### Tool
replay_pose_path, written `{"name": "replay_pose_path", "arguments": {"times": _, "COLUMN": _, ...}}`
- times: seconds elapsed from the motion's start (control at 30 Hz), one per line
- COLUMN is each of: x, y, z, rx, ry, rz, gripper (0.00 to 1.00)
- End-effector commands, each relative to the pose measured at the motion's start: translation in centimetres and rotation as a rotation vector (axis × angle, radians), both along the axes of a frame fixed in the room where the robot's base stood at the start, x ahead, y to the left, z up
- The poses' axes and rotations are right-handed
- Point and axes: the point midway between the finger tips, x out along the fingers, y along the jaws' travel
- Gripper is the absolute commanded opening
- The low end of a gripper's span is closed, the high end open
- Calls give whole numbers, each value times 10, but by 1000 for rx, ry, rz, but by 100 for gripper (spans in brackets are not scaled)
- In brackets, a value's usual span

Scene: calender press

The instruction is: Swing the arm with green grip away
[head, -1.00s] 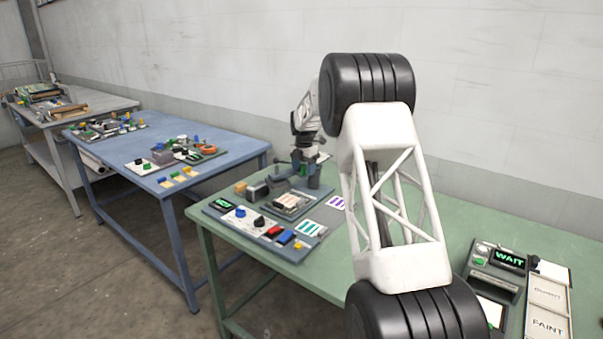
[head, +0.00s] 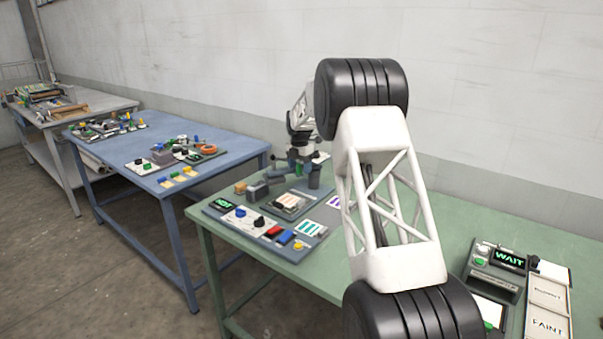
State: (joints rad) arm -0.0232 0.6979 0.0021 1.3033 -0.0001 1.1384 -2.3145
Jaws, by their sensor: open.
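My gripper (head: 302,160) is open at the rear of the press station on the green table, low over its dark parts. A small patch of green (head: 298,170), which looks like the green grip, shows just beneath or between the fingers. The swing arm that carries it is mostly hidden and too small to make out. I cannot tell whether the fingers touch the grip. The press station (head: 291,205) has a grey base with a pale plate on it, and a dark upright cylinder (head: 314,177) stands at its right rear.
In front is a control panel (head: 240,218) with knobs and coloured buttons. On the right are a WAIT display (head: 509,260) and a tray marked PAINT (head: 546,323). A blue table (head: 215,133) stands to the left. The green table's middle is partly hidden by my arm.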

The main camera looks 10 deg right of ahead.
Motion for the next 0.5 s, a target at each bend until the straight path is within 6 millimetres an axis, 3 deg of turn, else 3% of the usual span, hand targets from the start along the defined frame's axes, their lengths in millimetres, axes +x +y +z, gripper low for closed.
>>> {"name": "replay_pose_path", "arguments": {"times": 0.5, "x": 4, "y": 5, "z": 0, "rx": 0, "ry": 0, "rz": 0, "gripper": 68}}
